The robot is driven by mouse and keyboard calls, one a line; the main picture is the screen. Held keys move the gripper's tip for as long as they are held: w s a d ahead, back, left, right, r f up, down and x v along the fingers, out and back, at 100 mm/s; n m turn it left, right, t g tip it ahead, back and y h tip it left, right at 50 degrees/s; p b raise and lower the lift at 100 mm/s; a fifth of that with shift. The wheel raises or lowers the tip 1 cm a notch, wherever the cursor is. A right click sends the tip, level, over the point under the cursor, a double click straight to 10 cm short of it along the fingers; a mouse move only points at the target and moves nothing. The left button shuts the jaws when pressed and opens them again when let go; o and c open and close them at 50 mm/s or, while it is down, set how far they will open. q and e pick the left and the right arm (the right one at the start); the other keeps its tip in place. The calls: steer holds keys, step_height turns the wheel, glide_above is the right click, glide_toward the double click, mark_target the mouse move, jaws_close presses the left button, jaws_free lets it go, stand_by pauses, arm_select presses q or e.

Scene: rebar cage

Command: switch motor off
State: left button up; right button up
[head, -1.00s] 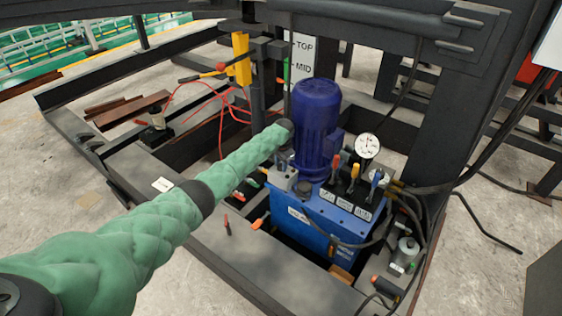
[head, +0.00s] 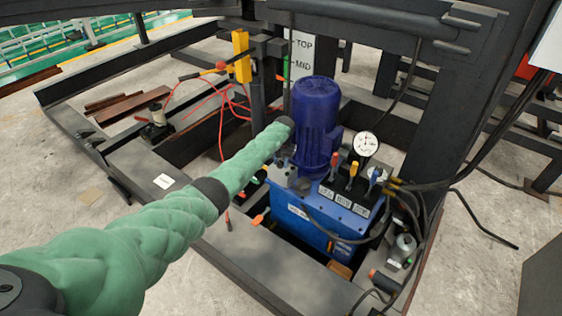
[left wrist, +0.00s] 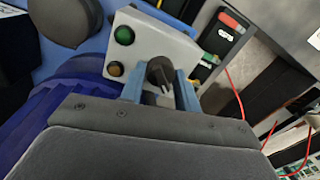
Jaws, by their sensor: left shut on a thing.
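The blue motor (head: 316,120) stands upright on the blue hydraulic power unit (head: 312,222). In the left wrist view, a pale switch box (left wrist: 160,38) carries a green button (left wrist: 125,36), an amber button (left wrist: 115,69) and a black rotary knob (left wrist: 160,70). My left gripper (left wrist: 161,88) has its light blue fingers on either side of the knob and is shut on it. In the head view, my green left arm reaches to the box beside the motor and largely hides the gripper and box. My right gripper is in neither view.
Three coloured levers (head: 353,171) and a round gauge (head: 366,145) stand right of the motor. Black hoses (head: 440,188) run to the right. A yellow post (head: 241,56) and red cables (head: 222,110) are behind. Dark steel beams surround the unit.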

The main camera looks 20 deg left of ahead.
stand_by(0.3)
arm_select(q)
steer(key=o, duration=1)
steer(key=shift+c, duration=0.2)
steer(key=shift+r, duration=0.1)
steer(key=shift+r, duration=0.6)
step_height(320, 180, up, 5)
steer(key=shift+d+f+b, duration=0.1)
steer(key=shift+d+b, duration=0.05)
steer(key=shift+b, duration=0.2)
steer(key=shift+r, duration=0.8)
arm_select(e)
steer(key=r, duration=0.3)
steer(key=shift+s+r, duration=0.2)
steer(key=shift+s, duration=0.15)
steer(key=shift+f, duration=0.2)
